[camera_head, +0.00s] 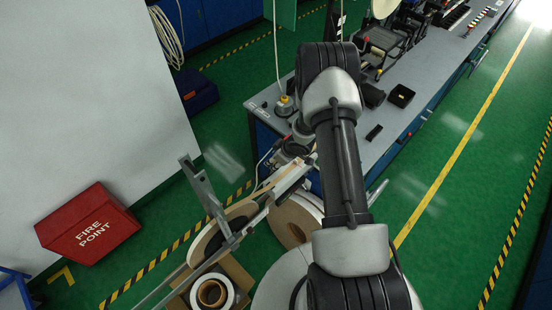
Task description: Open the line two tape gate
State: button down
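A tape payoff stand stands left of my arm, with a grey metal frame (207,195) whose upright post rises at the left. A light metal bar (290,182) slants up to the right from it, with a tan strip of tape along it. I cannot tell which part is the line two tape gate, or whether it is open or shut. A large tape reel (207,240) hangs in the frame. My gripper (298,150) is small and partly hidden beside my forearm, near the upper end of the bar. I cannot tell whether they touch, or whether its fingers are open.
A grey workbench (400,125) with black trays and machines runs up to the right. Another reel (296,220) and a cardboard box (236,272) with tape rolls sit by the stand. A red fire point box (88,224) lies left. Green floor right of the bench is clear.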

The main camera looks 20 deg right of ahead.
jog(key=shift+w, duration=0.1)
dwell(0.3)
jog(key=c, duration=1.2)
grip_release()
jog(key=shift+a, duration=0.1)
jog(key=shift+o, duration=0.2)
jog(key=v, duration=1.2)
